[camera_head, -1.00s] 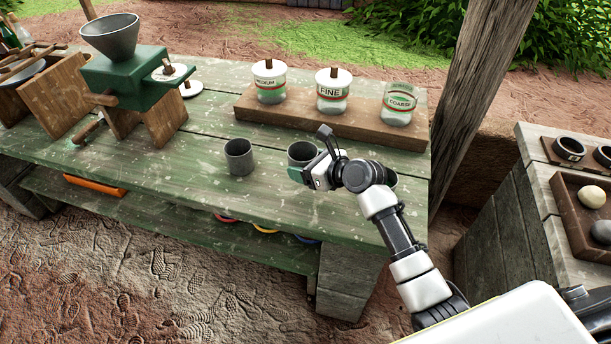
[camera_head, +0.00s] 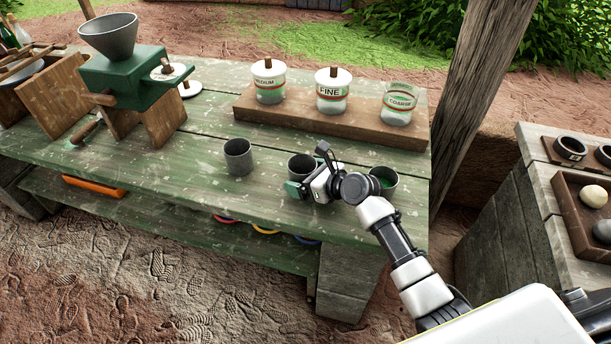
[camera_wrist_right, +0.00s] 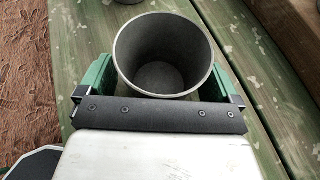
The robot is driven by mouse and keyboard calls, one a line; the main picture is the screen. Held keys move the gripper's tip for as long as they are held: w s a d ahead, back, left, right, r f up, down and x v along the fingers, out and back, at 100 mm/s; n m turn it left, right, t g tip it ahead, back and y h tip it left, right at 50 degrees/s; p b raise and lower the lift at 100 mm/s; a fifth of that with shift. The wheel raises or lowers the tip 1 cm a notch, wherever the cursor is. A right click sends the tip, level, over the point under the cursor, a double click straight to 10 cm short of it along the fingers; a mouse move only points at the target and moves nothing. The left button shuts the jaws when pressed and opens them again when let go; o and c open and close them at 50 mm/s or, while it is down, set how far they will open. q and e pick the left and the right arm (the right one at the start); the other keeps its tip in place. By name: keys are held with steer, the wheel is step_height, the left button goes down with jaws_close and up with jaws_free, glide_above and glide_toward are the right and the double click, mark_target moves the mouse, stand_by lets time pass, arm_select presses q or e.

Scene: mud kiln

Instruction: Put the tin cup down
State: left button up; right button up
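A grey tin cup (camera_head: 300,165) is between the green fingers of my right gripper (camera_head: 312,188), over the front part of the green plank table (camera_head: 190,185). The right wrist view shows the empty cup (camera_wrist_right: 163,62) upright, with a finger close against each side. The right gripper (camera_wrist_right: 162,85) looks shut on it. The cup's base is hidden, so I cannot tell whether it touches the table. A second tin cup (camera_head: 238,158) stands to the left. A third (camera_head: 384,183), with something green inside, stands right of the gripper, partly behind my wrist. My left gripper is out of view.
A wooden board (camera_head: 290,121) holds the medium jar (camera_head: 269,83), fine jar (camera_head: 332,92) and coarse jar (camera_head: 398,104) behind. A green grinder (camera_head: 128,80) stands left. A post (camera_head: 475,95) rises right. The table between grinder and left cup is clear.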

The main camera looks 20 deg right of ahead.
steer(key=shift+r, duration=0.1)
steer(key=shift+s+d+r, duration=0.15)
steer(key=shift+s, duration=0.1)
steer(key=v, duration=0.7)
steer(key=shift+p, duration=0.4)
